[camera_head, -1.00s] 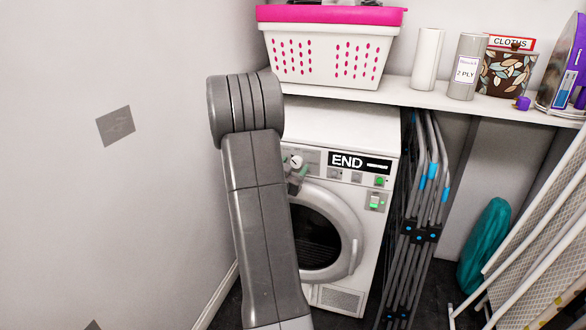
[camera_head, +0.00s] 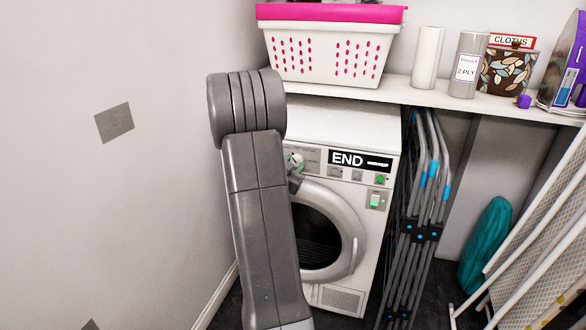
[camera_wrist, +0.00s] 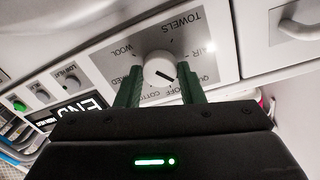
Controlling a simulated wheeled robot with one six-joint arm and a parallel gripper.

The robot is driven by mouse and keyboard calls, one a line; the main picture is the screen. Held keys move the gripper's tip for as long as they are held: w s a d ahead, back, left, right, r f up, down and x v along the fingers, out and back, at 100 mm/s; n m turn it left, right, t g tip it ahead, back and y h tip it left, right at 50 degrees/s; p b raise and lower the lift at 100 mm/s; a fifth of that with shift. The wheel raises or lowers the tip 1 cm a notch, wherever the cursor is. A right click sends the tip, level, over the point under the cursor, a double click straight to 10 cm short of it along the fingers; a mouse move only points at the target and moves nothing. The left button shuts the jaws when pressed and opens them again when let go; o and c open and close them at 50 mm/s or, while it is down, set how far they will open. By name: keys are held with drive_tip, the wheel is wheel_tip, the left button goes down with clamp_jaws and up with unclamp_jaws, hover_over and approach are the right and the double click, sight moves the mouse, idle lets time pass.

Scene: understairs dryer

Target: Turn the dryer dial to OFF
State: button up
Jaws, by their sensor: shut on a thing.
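The white round dryer dial (camera_head: 296,158) is on the upper left of the dryer's front panel. It shows larger in the wrist view (camera_wrist: 159,66), with a dark pointer mark. The labels around it appear upside down: TOWELS, WOOL, AIR and, partly hidden near my fingers, OFF, QUICK and COTTON. The mark points to the picture's lower right, seemingly between OFF and QUICK. My gripper (camera_wrist: 160,74) has its two green fingers on either side of the dial and is shut on it. In the head view my arm partly covers the dryer's left side.
The dryer's round door (camera_head: 326,235) is closed below the panel, and its display (camera_head: 360,162) reads END. A shelf (camera_head: 400,92) above holds a pink-rimmed basket (camera_head: 325,50). A folded grey rack (camera_head: 420,215) stands close on the right. A wall is on the left.

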drive_tip(key=m+b, duration=0.3)
drive_tip(key=m, duration=0.1)
drive_tip(key=shift+f, duration=0.15)
drive_tip(key=shift+m+y+b, duration=0.3)
drive_tip(key=shift+m+b, duration=0.95)
drive_tip(key=shift+m, duration=0.25)
drive_tip(key=shift+r, duration=0.2)
drive_tip(key=o, duration=1)
drive_tip(key=p+v, duration=0.2)
drive_tip(key=v, duration=1.1)
drive_tip(key=shift+s+a+r, duration=0.15)
drive_tip(key=shift+s+a, duration=0.05)
drive_tip(key=shift+s, duration=0.15)
